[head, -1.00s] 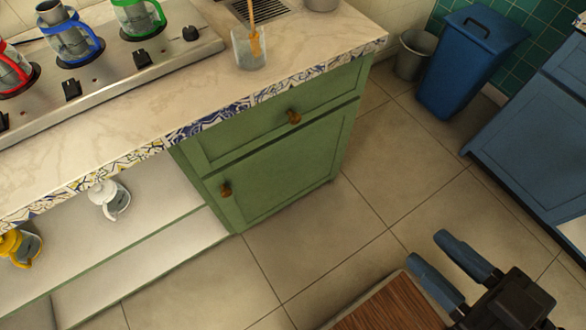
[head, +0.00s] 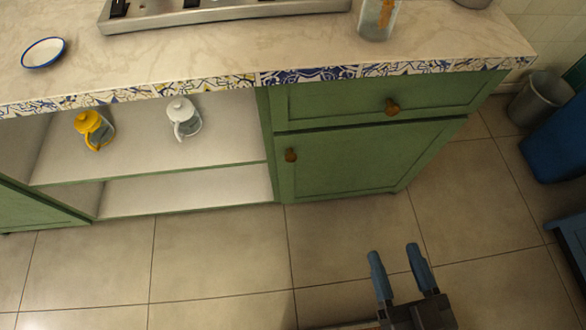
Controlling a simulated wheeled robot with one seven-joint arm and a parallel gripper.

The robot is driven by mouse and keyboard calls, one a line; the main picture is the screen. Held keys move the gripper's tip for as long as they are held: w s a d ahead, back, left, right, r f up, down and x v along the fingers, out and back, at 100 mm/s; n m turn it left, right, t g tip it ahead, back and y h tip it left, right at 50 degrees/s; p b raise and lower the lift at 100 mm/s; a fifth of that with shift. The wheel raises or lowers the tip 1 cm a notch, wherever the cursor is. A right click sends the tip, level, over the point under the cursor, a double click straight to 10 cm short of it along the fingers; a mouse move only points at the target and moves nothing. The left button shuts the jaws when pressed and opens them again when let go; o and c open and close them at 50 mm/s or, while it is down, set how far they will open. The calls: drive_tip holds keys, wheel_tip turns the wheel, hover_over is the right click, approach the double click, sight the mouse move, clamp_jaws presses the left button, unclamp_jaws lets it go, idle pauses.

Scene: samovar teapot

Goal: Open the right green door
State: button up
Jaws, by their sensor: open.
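The right green door (head: 360,165) is shut, below a green drawer (head: 345,98) in the counter. Its round brown knob (head: 291,155) sits near the door's upper left corner. The drawer has a similar knob (head: 392,107). My gripper (head: 397,254) is open and empty, with two blue fingers apart. In the picture it shows below and to the right of the door knob, over the floor and clear of the door.
Left of the door is an open shelf (head: 150,190) with a yellow teapot (head: 93,129) and a white teapot (head: 184,118). A grey bin (head: 541,97) and a blue bin (head: 560,138) stand at the right. The tiled floor (head: 220,255) before the counter is clear.

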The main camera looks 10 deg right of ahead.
drive_tip(key=w+a+f+t+b, duration=0.1)
drive_tip(key=w+a+f+b, duration=0.4)
drive_tip(key=w+f, duration=0.7)
drive_tip(key=b, duration=0.3)
approach(291, 159)
drive_tip(key=w, duration=0.1)
drive_tip(key=shift+h, duration=0.4)
drive_tip(key=shift+w+a+f+b, duration=0.1)
drive_tip(key=shift+w+b, duration=0.35)
drive_tip(key=shift+w, duration=1.35)
drive_tip(key=shift+w+a+b, duration=0.1)
drive_tip(key=shift+w+b, duration=0.35)
drive_tip(key=shift+w, duration=1.4)
clamp_jaws()
